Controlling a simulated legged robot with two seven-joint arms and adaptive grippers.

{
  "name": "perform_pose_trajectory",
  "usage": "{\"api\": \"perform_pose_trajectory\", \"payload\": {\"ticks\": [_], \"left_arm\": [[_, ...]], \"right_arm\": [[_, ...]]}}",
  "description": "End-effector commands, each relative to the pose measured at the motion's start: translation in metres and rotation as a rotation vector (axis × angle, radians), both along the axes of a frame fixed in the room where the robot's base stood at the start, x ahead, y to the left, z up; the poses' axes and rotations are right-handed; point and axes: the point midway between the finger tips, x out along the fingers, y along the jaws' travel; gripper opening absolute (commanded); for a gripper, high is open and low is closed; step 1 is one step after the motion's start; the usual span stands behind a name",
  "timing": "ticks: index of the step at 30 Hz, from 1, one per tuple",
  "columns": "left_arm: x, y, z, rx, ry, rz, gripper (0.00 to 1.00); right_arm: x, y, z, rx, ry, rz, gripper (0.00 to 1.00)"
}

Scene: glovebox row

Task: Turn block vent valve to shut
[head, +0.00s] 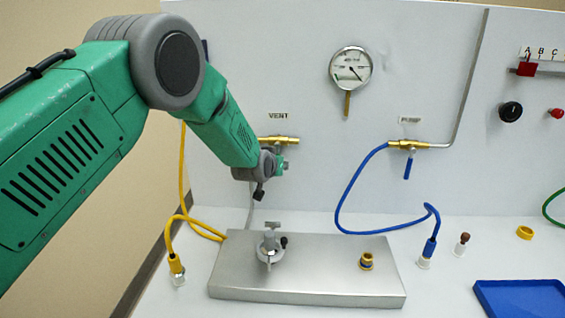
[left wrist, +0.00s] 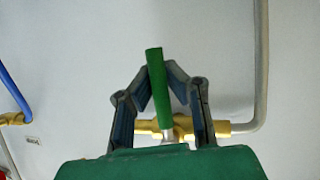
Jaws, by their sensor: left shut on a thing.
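The brass vent valve (head: 280,140) is on the back panel under the VENT label (head: 278,115). It also shows in the left wrist view (left wrist: 220,128), with its green handle (left wrist: 157,80) standing nearly across the brass body, slightly tilted. My left gripper (left wrist: 160,85) has its fingers on either side of the handle and is shut on it. In the head view my left gripper (head: 282,165) is small at the valve, and my arm hides the handle. A metal block (head: 330,280) on the bench carries a small metal fitting (head: 271,243). My right gripper is out of view.
A pressure gauge (head: 350,67) and the brass pump valve (head: 408,145) with a blue handle are right of the vent valve. A yellow hose (head: 183,180) and a blue hose (head: 340,200) hang nearby. A blue tray (head: 520,298) is at the lower right.

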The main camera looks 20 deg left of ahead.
Motion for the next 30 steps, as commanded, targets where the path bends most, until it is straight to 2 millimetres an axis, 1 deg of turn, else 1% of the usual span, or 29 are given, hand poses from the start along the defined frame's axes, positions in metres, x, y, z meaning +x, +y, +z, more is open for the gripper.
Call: {"api": "perform_pose_trajectory", "payload": {"ticks": [1, 8, 22, 24, 25, 30], "left_arm": [[-0.0021, -0.002, -0.0033, 0.02, 0.013, -0.005, 0.0], [-0.0034, 0.0021, -0.005, 0.075, 0.031, -0.005, 0.0], [-0.0051, 0.0036, -0.0074, 0.085, 0.04, -0.003, 0.0], [-0.0051, 0.0036, -0.0074, 0.084, 0.04, -0.003, 0.27], [-0.005, 0.0036, -0.0068, 0.084, 0.039, -0.003, 0.33], [-0.0037, 0.004, -0.0043, 0.083, 0.033, -0.002, 0.33]], "right_arm": [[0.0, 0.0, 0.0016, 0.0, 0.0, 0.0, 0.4], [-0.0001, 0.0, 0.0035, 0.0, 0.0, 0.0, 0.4], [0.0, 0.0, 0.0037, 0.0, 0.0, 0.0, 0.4], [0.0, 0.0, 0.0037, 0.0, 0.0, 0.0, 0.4], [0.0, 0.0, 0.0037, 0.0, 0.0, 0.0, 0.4], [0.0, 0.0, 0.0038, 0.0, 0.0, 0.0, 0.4]]}}
